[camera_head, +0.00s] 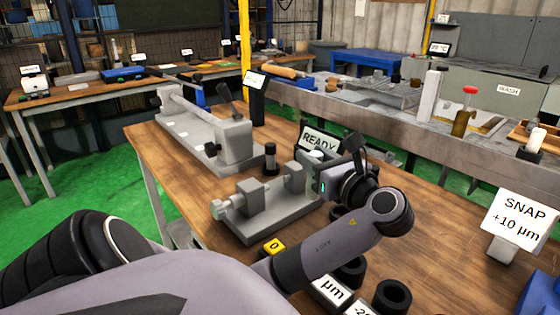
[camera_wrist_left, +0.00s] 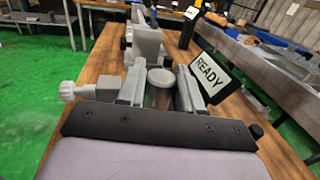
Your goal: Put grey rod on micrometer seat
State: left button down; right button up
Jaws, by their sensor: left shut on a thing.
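The grey rod shows in the left wrist view (camera_wrist_left: 160,90) with its round end up, between the two fingers of my left gripper (camera_wrist_left: 160,86). In the head view my left gripper (camera_head: 318,168) is at the right end of the micrometer seat (camera_head: 270,222), a grey base with upright blocks and a knob on its left. A pale round top beside the gripper appears to be the rod. The gripper and wrist hide the rod's lower part, and I cannot tell whether it touches the seat. My right gripper is not in view.
A READY display (camera_head: 319,140) stands close behind my left gripper. A long grey machine (camera_head: 212,138) lies behind the seat, and a dark cylinder (camera_head: 270,158) stands between them. Black rings (camera_head: 392,296) and label blocks lie in front. The wooden table's right part is mostly clear.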

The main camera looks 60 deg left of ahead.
pick_arm(q)
jog(key=shift+s+a+f, duration=0.1)
jog(key=shift+a, duration=0.1)
jog(key=shift+w+a+f+b, duration=0.15)
jog(key=shift+a+f+b, duration=0.2)
jog(key=shift+a+f, duration=1.45)
jog(key=shift+w+a+f+b, duration=0.1)
jog(key=shift+a+f+b, duration=0.5)
jog(key=shift+a, duration=2.1)
jog(key=shift+w+a+f+b, duration=0.15)
jog(key=shift+a+f, duration=1.35)
jog(key=shift+a, duration=0.75)
jog(key=c, duration=0.9)
grip_release()
jog(key=shift+f, duration=0.2)
jog(key=shift+o, duration=0.8)
jog(key=shift+r, duration=0.1)
